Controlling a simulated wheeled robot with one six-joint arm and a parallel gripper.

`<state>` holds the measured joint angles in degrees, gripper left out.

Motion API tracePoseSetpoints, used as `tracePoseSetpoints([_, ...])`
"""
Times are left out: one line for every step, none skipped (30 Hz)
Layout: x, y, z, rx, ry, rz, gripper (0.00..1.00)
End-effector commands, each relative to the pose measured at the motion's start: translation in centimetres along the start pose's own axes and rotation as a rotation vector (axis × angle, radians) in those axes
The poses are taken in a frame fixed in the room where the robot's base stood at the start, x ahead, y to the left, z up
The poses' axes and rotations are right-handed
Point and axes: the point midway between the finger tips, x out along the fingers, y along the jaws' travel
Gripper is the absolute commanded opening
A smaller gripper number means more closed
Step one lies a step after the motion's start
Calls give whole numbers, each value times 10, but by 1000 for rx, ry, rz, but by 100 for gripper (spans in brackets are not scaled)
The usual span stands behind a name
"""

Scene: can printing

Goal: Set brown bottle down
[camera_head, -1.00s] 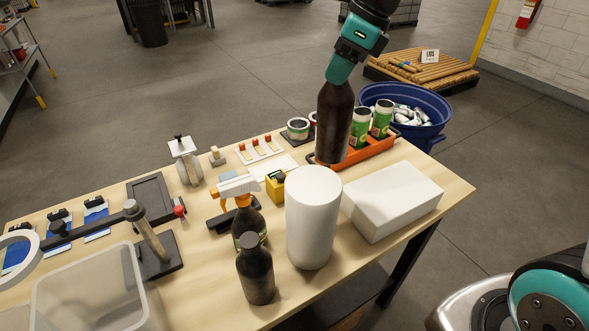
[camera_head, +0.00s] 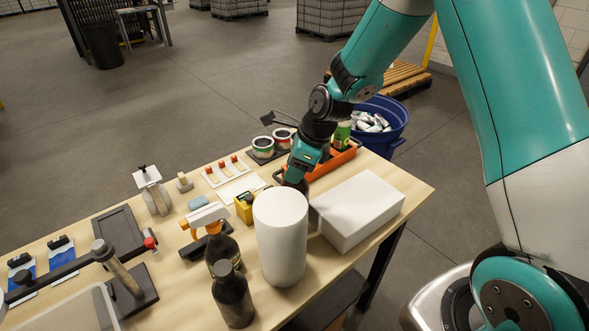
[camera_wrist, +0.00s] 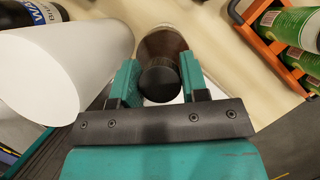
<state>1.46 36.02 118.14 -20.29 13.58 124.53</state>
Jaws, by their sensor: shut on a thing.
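My gripper (camera_head: 302,166) is low over the table, behind the white cylinder and left of the white box. In the wrist view its fingers (camera_wrist: 158,84) are shut around the neck of the brown bottle (camera_wrist: 163,43), just at its black cap. In the head view the brown bottle (camera_head: 298,185) shows only as a dark strip below my gripper, with the white cylinder in front. It looks upright. Its base is hidden, so I cannot tell whether it touches the table.
The white cylinder (camera_head: 281,238) and white box (camera_head: 360,209) stand close by. An orange tray (camera_head: 333,163) with green cans is behind. Two dark bottles (camera_head: 232,294) (camera_head: 222,248) stand at the front. A yellow box (camera_head: 244,207) is to the left.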

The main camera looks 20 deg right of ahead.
Motion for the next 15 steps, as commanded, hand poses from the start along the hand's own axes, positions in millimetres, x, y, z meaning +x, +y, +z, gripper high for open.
tracePoseSetpoints([4, 0, -2, 0, 0, 2, 0])
tracePoseSetpoints([7, 0, -3, 0, -1, 1, 0])
tracePoseSetpoints([10, 0, -4, -1, -1, 1, 0])
tracePoseSetpoints([11, 0, -4, -2, -1, 0, 0])
tracePoseSetpoints([12, 0, -5, -2, -2, -1, 0])
tracePoseSetpoints([13, 0, -5, -2, -2, -2, 0])
tracePoseSetpoints([13, 0, -5, -2, -2, -2, 0])
tracePoseSetpoints([13, 0, -5, -3, -2, -3, 0])
tracePoseSetpoints([13, 0, -5, -2, -2, -3, 0])
tracePoseSetpoints([13, 0, -5, -2, -2, -3, 0])
tracePoseSetpoints([13, 0, -5, -2, -2, -2, 0])
tracePoseSetpoints([13, 0, -5, -2, -2, -2, 0])
tracePoseSetpoints([14, 0, -5, -2, -2, -2, 0])
tracePoseSetpoints([15, 0, -6, -2, -2, -2, 0])
tracePoseSetpoints([14, 0, -6, -1, 0, -1, 50])
